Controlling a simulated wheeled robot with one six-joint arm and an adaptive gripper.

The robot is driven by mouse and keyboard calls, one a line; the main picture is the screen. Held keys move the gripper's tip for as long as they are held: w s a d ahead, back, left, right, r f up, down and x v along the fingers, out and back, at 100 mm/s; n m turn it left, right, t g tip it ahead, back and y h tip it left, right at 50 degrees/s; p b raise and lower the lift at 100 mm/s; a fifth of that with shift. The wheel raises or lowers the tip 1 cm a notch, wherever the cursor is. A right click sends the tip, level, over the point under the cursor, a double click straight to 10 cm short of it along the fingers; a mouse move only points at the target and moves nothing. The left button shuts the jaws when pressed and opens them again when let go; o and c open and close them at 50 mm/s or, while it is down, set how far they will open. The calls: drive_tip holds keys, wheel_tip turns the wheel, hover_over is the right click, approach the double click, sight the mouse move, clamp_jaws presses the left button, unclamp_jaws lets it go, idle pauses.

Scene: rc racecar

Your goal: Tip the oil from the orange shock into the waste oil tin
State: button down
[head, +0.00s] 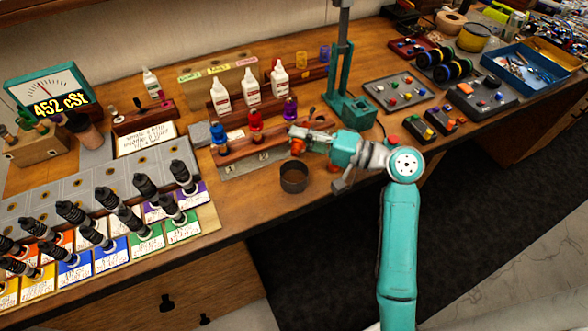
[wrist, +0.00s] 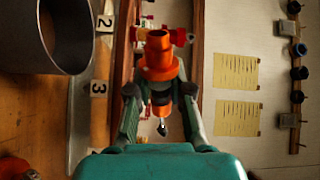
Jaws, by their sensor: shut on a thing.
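The orange shock (wrist: 160,58) is held between the two fingers of my gripper (wrist: 160,92), with its wide orange cup at one end and a thin rod with a dark tip at the other. It is tipped well over, roughly on its side; its orange part also shows in the head view (head: 297,147). My gripper (head: 305,141) is shut on it, above the bench. The waste oil tin (head: 293,177), a dark open round can, stands just in front of and below it; it also shows large in the wrist view (wrist: 48,40). Any oil is too small to see.
A wooden rack with blue (head: 218,135), red (head: 256,122) and purple (head: 290,108) shocks stands behind and left of the tin. White bottles (head: 252,85) stand behind it. A teal press stand (head: 349,108) is close behind my arm. The bench's front edge lies near the tin.

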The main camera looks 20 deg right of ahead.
sight(299, 140)
drive_tip(key=shift+m, duration=0.3)
drive_tip(key=shift+m, duration=0.9)
drive_tip(key=shift+r, duration=0.1)
drive_tip(key=m, duration=0.1)
drive_tip(key=r+m, duration=0.1)
drive_tip(key=m, duration=0.2)
drive_tip(key=shift+s+a+r, duration=0.15)
drive_tip(key=shift+r, duration=0.1)
drive_tip(key=shift+r+m, duration=0.1)
drive_tip(key=shift+m, duration=0.2)
drive_tip(key=shift+s+a+r+m, duration=0.2)
drive_tip(key=shift+r+m, duration=0.25)
drive_tip(key=shift+m, duration=0.5)
drive_tip(key=shift+s+a+r+m, duration=0.15)
drive_tip(key=shift+r+m, duration=0.25)
drive_tip(key=shift+m, duration=0.55)
drive_tip(key=shift+r, duration=0.1)
